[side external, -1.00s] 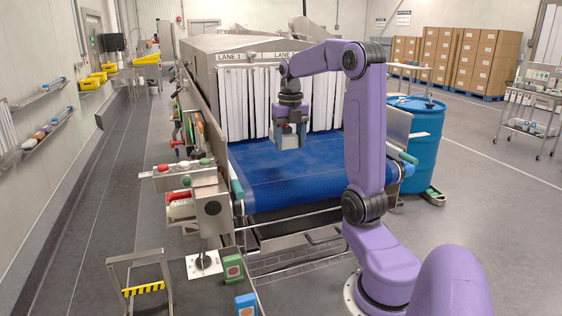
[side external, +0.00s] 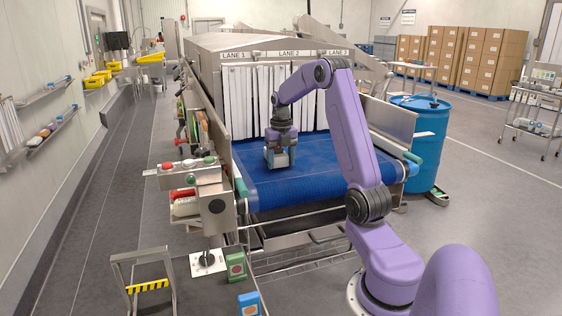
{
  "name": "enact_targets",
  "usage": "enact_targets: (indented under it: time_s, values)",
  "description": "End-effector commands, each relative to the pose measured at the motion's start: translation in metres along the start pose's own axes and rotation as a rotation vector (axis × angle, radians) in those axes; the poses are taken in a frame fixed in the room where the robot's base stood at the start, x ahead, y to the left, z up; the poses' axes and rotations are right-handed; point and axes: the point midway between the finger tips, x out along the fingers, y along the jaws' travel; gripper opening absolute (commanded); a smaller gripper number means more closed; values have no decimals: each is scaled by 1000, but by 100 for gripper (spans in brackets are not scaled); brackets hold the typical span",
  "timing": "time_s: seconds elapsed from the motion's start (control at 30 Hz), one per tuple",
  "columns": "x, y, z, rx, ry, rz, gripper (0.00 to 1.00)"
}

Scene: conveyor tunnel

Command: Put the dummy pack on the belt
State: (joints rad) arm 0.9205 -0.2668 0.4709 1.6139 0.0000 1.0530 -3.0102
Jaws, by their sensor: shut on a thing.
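My gripper (side external: 279,161) is shut on a small pack, the dummy pack (side external: 280,158), low over the near left part of the blue belt (side external: 335,180). The pack looks pale grey and teal and is mostly hidden by the fingers. Its underside is at or just above the belt; I cannot tell whether it touches. The belt runs under white strip curtains (side external: 240,105) into the tunnel (side external: 225,60), which has lane signs.
A control post (side external: 190,165) with red and green buttons stands left of the belt. A metal side plate (side external: 388,128) and a blue drum (side external: 428,135) stand at right. Small green (side external: 236,266) and blue (side external: 248,303) boxes are in front. The rest of the belt is clear.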

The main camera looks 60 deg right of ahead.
Motion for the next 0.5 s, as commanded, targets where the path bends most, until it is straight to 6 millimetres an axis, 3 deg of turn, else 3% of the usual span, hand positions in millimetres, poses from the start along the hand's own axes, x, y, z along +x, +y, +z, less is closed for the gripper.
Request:
enact_targets:
  time_s: [0.47,0.5]
  values:
    - [8,0,0,0,-2,0,11]
    - [8,0,0,0,-1,0,79]
